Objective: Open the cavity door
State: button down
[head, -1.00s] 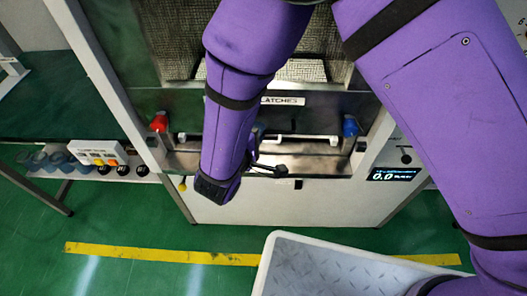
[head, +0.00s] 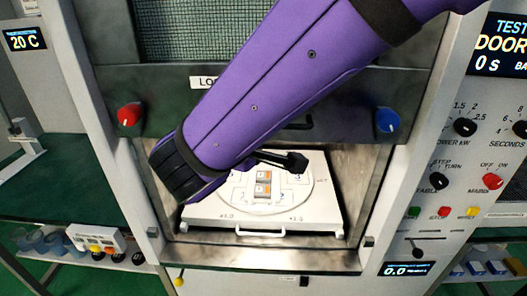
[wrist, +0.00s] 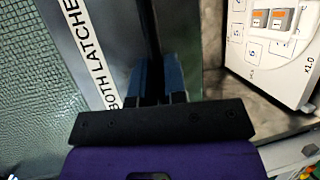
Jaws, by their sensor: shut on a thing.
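The cavity door (head: 345,108) is a dark framed panel with a mesh window, raised above the cavity opening. A red latch knob (head: 130,114) is at its left and a blue latch knob (head: 387,119) at its right. The end of a black door handle (head: 299,125) shows beside my purple arm, which hides my gripper in the head view. In the wrist view my gripper's blue-grey fingers (wrist: 160,84) are closed around the dark handle bar, next to the label ending in "BOTH LATCHES". The grip itself is mostly hidden there.
The open cavity holds a white tray (head: 325,212) with a round turntable and two orange-topped blocks (head: 263,185). A control panel with knobs and buttons (head: 445,212) stands at right. A side shelf with small items (head: 95,240) is at left.

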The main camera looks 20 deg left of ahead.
jog(key=shift+r, duration=0.95)
jog(key=c, duration=1.2)
grip_release()
jog(key=shift+s, duration=0.1)
jog(key=v, duration=1)
jog(key=shift+s, duration=0.35)
jog(key=shift+a+r, duration=0.1)
